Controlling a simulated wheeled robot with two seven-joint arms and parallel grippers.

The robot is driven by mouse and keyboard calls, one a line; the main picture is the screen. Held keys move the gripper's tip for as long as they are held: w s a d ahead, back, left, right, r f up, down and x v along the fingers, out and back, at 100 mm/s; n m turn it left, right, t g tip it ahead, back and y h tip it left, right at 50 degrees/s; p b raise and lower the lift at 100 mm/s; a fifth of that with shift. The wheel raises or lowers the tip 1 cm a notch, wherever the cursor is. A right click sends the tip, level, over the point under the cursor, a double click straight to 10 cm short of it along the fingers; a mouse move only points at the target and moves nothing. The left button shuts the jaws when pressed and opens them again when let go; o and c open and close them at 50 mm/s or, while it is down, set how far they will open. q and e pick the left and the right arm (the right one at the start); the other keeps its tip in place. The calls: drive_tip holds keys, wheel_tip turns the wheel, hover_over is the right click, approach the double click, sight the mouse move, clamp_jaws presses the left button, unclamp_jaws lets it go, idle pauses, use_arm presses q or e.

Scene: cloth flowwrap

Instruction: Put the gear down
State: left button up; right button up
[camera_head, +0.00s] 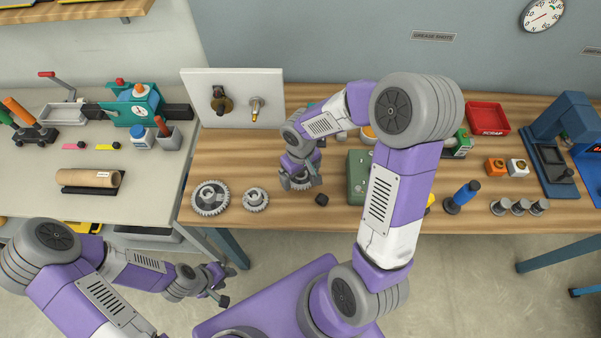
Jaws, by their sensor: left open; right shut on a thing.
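My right gripper (300,184) is shut on a grey gear, mostly hidden by the fingers. It is low over the wooden table (335,216); I cannot tell whether the gear touches the top. A large grey gear (209,198) and a smaller grey gear (256,199) lie on the table to the left of this gripper. My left gripper (222,285) is open and empty, low in front of the table's left end.
A white board (248,85) with two fittings stands behind the gears. A small black block (321,199) and a green box (356,176) lie right of the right gripper. A red scrap bin (487,118) is further right. A grey bench (40,190) stands at left.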

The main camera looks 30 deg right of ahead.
drive_tip(key=shift+f+b, duration=0.4)
drive_tip(key=shift+f, duration=0.05)
drive_tip(key=o, duration=1)
drive_tip(key=shift+c, duration=0.2)
drive_tip(key=shift+r, duration=0.15)
drive_tip(key=shift+r+p, duration=0.3)
drive_tip(key=shift+p, duration=0.15)
wheel_tip(320, 180, up, 12)
drive_tip(key=p, duration=0.3)
drive_tip(key=shift+r, duration=0.25)
